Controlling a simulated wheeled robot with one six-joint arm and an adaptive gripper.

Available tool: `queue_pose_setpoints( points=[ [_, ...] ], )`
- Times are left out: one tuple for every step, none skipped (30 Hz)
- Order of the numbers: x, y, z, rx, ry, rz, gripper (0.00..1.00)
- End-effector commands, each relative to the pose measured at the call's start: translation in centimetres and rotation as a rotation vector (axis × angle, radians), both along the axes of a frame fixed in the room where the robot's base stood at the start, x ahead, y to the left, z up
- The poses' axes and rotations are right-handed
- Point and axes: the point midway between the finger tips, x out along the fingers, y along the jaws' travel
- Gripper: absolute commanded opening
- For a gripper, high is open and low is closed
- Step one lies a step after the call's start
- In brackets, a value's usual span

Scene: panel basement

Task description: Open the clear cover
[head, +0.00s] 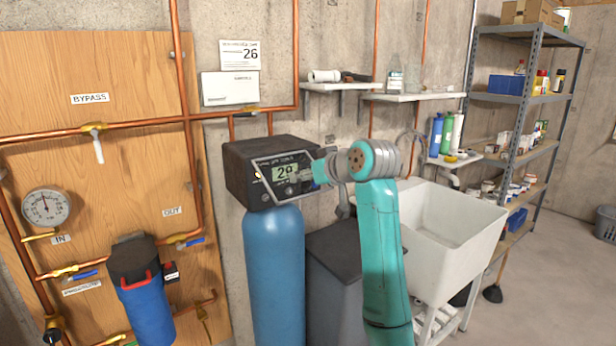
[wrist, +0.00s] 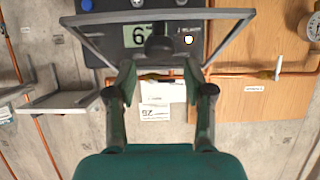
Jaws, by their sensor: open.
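The clear cover (head: 272,200) is a see-through pane in a thin grey frame over the display face of the dark control head (head: 238,172). In the wrist view the cover's frame (wrist: 160,15) looks tilted, with its wide edge nearer the camera and its sides narrowing toward the fingers. The display reads through it. A dark rounded knob (wrist: 158,46) shows in front of the display; I cannot tell whether it belongs to the cover. My gripper (head: 314,174) is at the right of the display face. In the wrist view its fingers (wrist: 159,82) are apart, with nothing clearly between them.
The control head sits on a blue tank (head: 275,270). A dark bin (head: 335,265) and a white sink (head: 450,225) stand to the right. Copper pipes (head: 150,122) and a wooden board (head: 120,60) are at the left. Wall shelves (head: 345,86) hang above.

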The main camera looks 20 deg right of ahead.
Motion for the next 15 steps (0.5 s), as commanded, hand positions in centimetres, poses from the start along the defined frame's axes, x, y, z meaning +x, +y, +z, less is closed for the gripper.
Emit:
queue_pose_setpoints(
  points=[
    [0.0,0.0,0.0,0.000,0.000,0.000,0.52],
    [0.0,0.0,0.0,0.000,0.000,0.000,0.52],
    [0.0,0.0,0.0,0.000,0.000,0.000,0.52],
    [-0.1,0.0,0.0,0.000,0.000,0.000,0.52],
    [-0.2,-0.1,0.1,0.000,0.000,0.000,0.52],
    [-0.4,-0.1,0.2,-0.001,-0.001,0.000,0.52],
    [-0.6,-0.2,0.3,-0.001,-0.001,0.000,0.52],
    [-0.8,-0.3,0.4,-0.001,-0.001,0.000,0.52],
    [-1.2,-0.4,0.6,0.000,-0.002,0.000,0.52],
    [-1.7,-0.6,0.8,-0.001,-0.002,-0.001,0.52],
    [-2.1,-0.7,1.0,-0.001,-0.002,-0.001,0.52],
    [-2.7,-1.0,1.3,-0.001,-0.003,-0.001,0.52],
    [-3.3,-1.2,1.5,0.000,-0.003,-0.002,0.52],
    [-3.8,-1.3,1.8,0.000,-0.003,-0.003,0.52],
    [-4.5,-1.5,2.1,-0.001,-0.003,-0.002,0.52]
  ],
)
